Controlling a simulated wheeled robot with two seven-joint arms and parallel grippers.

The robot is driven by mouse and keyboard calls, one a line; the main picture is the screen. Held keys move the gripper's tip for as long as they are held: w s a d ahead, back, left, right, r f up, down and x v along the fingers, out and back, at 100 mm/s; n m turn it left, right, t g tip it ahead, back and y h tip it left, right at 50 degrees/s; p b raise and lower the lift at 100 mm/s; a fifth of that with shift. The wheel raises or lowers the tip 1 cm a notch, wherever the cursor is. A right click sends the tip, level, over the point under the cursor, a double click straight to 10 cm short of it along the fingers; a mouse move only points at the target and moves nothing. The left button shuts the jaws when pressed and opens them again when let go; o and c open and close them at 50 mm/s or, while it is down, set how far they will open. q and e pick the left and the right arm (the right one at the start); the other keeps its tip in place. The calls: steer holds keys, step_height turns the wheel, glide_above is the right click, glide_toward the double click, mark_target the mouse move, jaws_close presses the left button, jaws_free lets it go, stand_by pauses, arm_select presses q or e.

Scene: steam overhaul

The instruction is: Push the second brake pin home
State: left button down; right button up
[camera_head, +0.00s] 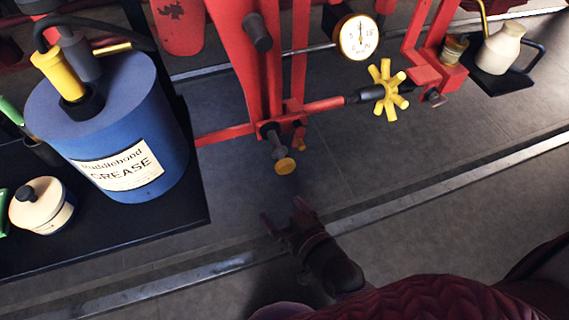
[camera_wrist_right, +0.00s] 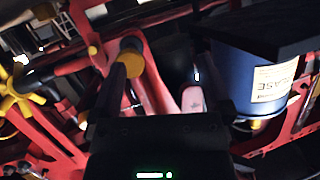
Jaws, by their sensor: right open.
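A brake pin (camera_head: 285,166) with a round yellow head sticks out below the red brake frame (camera_head: 262,70). Its dark shank shows between head and frame. A second, smaller yellow-ended piece (camera_head: 299,145) sits just behind it. My right gripper (camera_head: 283,211) is below the nearer pin head, apart from it, with its dark fingers spread and nothing between them. In the right wrist view, a yellow pin head (camera_wrist_right: 131,65) shows beside the left finger; whether they touch is hard to tell. My left gripper is not in view.
A blue grease drum (camera_head: 110,120) and a cream lidded pot (camera_head: 42,207) stand on a dark tray (camera_head: 190,213) at left. A yellow handwheel (camera_head: 384,88), a gauge (camera_head: 357,37) and a cream can (camera_head: 499,48) are at upper right. The floor right of the gripper is clear.

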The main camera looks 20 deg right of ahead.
mark_target(286, 170)
steer(key=w+d+m+t+h, duration=0.1)
steer(key=w, duration=0.2)
steer(key=w+d+m+t+h+b, duration=0.1)
steer(key=w+t, duration=0.1)
steer(key=w, duration=0.1)
steer(key=w+d+t+h+b, duration=0.1)
steer(key=w, duration=0.3)
steer(key=shift+w+r+m+h, duration=0.1)
steer(key=shift+r+m+h, duration=0.2)
steer(key=shift+r+m, duration=0.1)
jaws_close()
